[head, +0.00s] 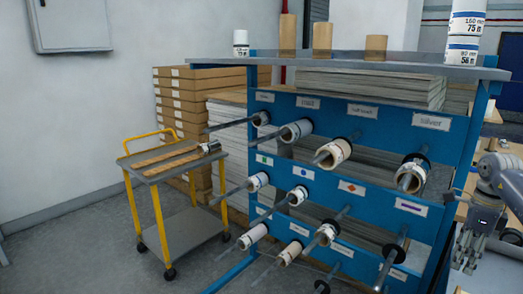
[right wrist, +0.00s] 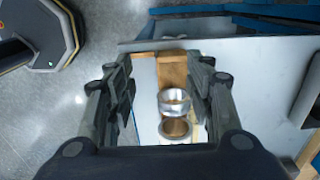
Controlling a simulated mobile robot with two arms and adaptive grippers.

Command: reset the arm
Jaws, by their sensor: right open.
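My right gripper (head: 466,258) is at the right edge of the head view, to the right of the blue rack, with its fingers pointing down. In the right wrist view its two dark fingers (right wrist: 158,80) stand apart with nothing held between them. Below and between them a silvery ring-like roll (right wrist: 174,101) and a brown-cored roll end (right wrist: 175,128) show beside a brown wooden piece (right wrist: 172,70) on a pale surface. Whether the fingers touch any of these I cannot tell. My left gripper is not in view.
A blue rack (head: 340,112) carries several rolls on rods that stick out toward the front. Rolls stand on its grey top shelf (head: 390,67). A yellow-framed cart (head: 185,235) stands on the left, with stacked boxes (head: 200,90) behind it. The floor at front left is clear.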

